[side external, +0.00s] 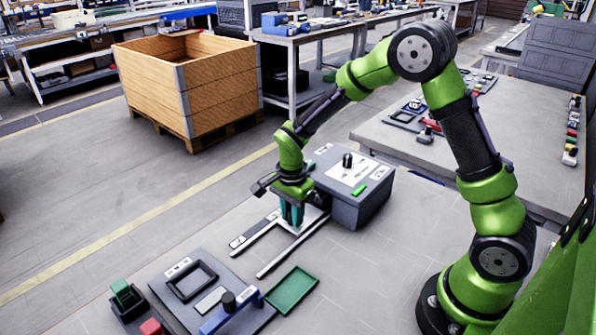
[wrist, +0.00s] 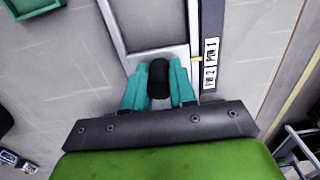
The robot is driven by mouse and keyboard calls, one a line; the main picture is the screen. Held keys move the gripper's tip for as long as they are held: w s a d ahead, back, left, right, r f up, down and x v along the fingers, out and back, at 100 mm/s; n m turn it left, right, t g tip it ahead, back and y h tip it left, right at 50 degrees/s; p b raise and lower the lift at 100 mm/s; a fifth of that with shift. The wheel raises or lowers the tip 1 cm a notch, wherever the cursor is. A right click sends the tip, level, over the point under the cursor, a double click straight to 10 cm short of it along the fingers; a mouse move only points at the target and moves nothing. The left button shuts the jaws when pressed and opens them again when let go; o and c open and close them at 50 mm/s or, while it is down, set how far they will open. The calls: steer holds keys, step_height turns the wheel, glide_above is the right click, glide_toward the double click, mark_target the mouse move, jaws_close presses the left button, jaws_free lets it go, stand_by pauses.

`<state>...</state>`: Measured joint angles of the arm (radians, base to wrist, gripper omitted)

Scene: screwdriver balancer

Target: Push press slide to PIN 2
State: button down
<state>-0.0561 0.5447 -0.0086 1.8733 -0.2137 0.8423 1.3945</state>
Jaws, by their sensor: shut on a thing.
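The press slide is a pale plate (wrist: 135,62) between two light rails, with a black knob (wrist: 159,78) on top. My gripper (wrist: 158,88) has its teal fingers shut on the knob, one on each side. In the side view, my gripper (side external: 291,213) points down over the slide plate (side external: 314,220), in front of the grey press box (side external: 358,205); the knob is hidden there. A label strip (wrist: 211,64) beside the right rail reads PIN 1 and PIN 2. A small yellow mark (wrist: 196,59) at the slide's edge sits near the border between the two labels.
A green tray (side external: 292,290) lies near the open end of the rails (side external: 275,262). A dark fixture plate (side external: 168,300) with a black frame and blue clamp (side external: 230,312) is at the front left. Green and red blocks stand beside it. Floor left of the rails is clear.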

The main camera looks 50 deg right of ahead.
steer(key=shift+d, duration=2.25)
steer(key=c, duration=0.8)
jaws_free()
steer(key=shift+c, duration=0.2)
step_height(320, 180, up, 7)
